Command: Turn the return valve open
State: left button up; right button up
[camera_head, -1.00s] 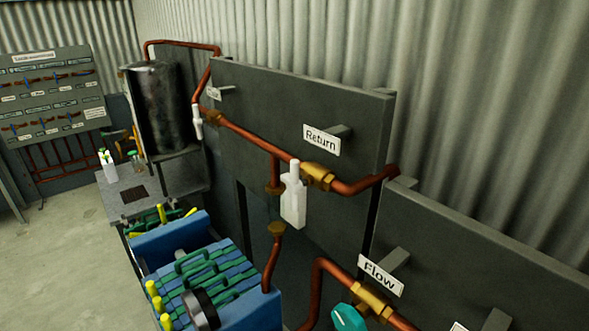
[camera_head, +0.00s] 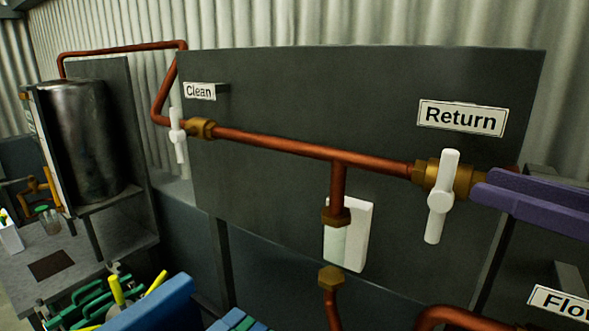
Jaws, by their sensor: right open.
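The return valve is a brass fitting (camera_head: 462,181) on the copper pipe, under the "Return" sign (camera_head: 461,118). Its white handle (camera_head: 440,197) stands nearly upright, tilted slightly, across the line of the pipe. My right gripper (camera_head: 482,190) comes in from the right edge with purple fingers. It is open, and its tips are just right of the handle, overlapping the brass fitting in the picture. I cannot tell whether they touch it. The handle is not between the fingers. My left gripper is not in view.
A "Clean" sign (camera_head: 200,91) and a second white valve handle (camera_head: 178,136) are at the left of the dark panel (camera_head: 300,100). A white box (camera_head: 357,232) sits behind the branch pipe. The "Flow" sign (camera_head: 562,303) is at lower right. A metal tank (camera_head: 85,140) stands at left.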

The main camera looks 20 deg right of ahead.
aim_at(440, 168)
jog(key=p+x, duration=0.1)
jog(key=x, duration=0.6)
jog(key=shift+w+a+r, duration=0.15)
jog(key=shift+w+a, duration=0.05)
jog(key=shift+w, duration=0.15)
jog(key=shift+x, duration=0.85)
jog(key=shift+c, duration=0.2)
grip_shut()
